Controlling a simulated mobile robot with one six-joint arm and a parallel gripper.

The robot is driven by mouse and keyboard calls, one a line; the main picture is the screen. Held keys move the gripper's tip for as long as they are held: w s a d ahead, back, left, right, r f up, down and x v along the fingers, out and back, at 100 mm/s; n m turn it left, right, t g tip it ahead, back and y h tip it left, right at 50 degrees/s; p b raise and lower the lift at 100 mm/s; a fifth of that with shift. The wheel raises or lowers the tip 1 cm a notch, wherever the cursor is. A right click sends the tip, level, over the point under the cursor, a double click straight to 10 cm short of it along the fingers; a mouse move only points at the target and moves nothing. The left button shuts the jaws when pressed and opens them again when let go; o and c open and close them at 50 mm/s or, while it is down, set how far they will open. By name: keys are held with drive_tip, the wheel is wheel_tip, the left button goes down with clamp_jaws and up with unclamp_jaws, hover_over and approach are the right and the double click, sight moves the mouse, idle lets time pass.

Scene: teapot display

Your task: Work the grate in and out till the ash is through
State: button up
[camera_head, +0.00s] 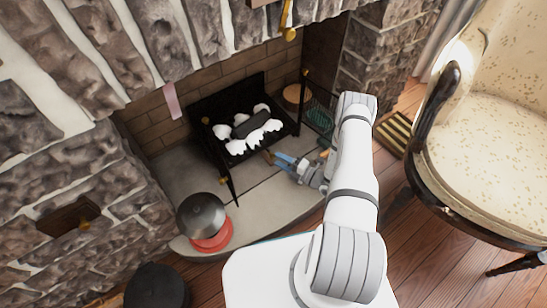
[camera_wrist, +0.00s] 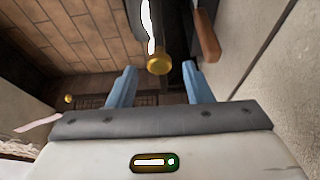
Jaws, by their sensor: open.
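The black grate (camera_head: 237,145) stands in the brick fireplace, with white ash lumps (camera_head: 262,132) and a dark log on it. A short wooden handle (camera_head: 268,157) sticks out at its front; it shows again at the upper right in the wrist view (camera_wrist: 207,38). My gripper (camera_head: 281,160) reaches in from the right, its blue fingers open and close to the handle. In the wrist view my gripper (camera_wrist: 159,86) has a brass knob (camera_wrist: 159,64) in line with its gap, while the handle lies beyond the right finger. I see no contact with either. The space under the grate is mostly hidden.
A dark domed pot (camera_head: 201,214) on a red base (camera_head: 213,238) sits at the hearth's front left. Brass-topped posts flank the grate. A cream armchair (camera_head: 490,140) stands at right on the wood floor. The stone hearth (camera_head: 255,195) before the grate is mostly bare.

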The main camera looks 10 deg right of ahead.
sight(274, 157)
drive_tip(key=shift+b+x, duration=0.45)
drive_tip(key=shift+x, duration=1.65)
drive_tip(key=shift+c, duration=0.5)
clamp_jaws()
